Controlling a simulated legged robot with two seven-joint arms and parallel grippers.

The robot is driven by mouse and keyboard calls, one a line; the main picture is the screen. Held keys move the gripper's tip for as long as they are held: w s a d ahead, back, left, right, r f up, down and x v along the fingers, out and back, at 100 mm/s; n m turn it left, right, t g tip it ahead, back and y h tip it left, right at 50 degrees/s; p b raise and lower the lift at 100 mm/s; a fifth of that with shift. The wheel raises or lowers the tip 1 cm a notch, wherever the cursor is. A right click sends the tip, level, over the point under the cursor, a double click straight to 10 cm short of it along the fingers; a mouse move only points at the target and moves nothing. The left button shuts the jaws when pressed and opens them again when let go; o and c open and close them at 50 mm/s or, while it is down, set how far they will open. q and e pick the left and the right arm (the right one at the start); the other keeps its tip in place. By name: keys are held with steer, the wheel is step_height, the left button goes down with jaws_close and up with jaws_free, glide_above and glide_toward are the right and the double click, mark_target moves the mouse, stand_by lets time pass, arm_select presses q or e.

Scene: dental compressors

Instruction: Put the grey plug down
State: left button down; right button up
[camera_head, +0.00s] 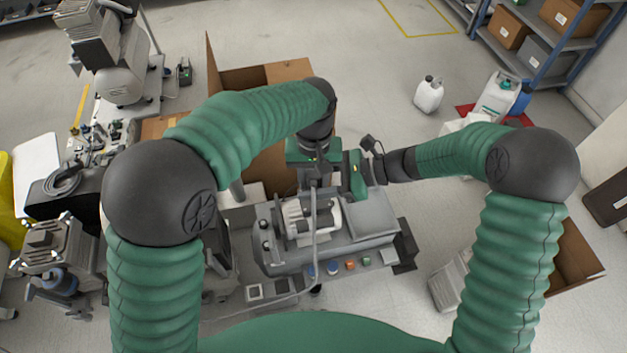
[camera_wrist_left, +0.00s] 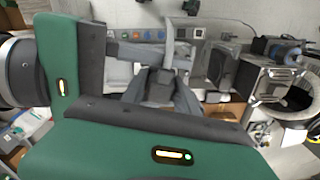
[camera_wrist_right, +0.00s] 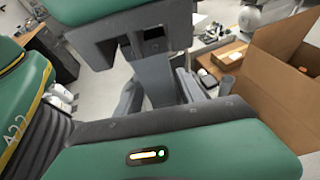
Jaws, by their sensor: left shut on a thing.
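My left gripper (camera_head: 313,182) reaches down over the grey compressor unit (camera_head: 370,222) in the head view. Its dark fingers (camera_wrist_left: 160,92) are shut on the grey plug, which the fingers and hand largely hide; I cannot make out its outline. A pale grey hose (camera_head: 314,235) runs down in front of the unit, below the left fingers. My right gripper (camera_wrist_right: 160,95) is close beside the left hand, at its right in the head view. Its fingers look apart, with the left hand's parts close in front of them.
An open cardboard box (camera_head: 290,70) stands behind the hands, and it shows at the right wrist view's right side (camera_wrist_right: 285,75). Coloured knobs (camera_head: 350,264) line the unit's front edge. Other machines (camera_head: 60,250) crowd the left. A white canister (camera_head: 429,95) stands on open floor at back right.

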jaws_close()
arm_select(q)
steer(key=c, duration=0.9)
jaws_free()
steer(key=shift+o, duration=0.2)
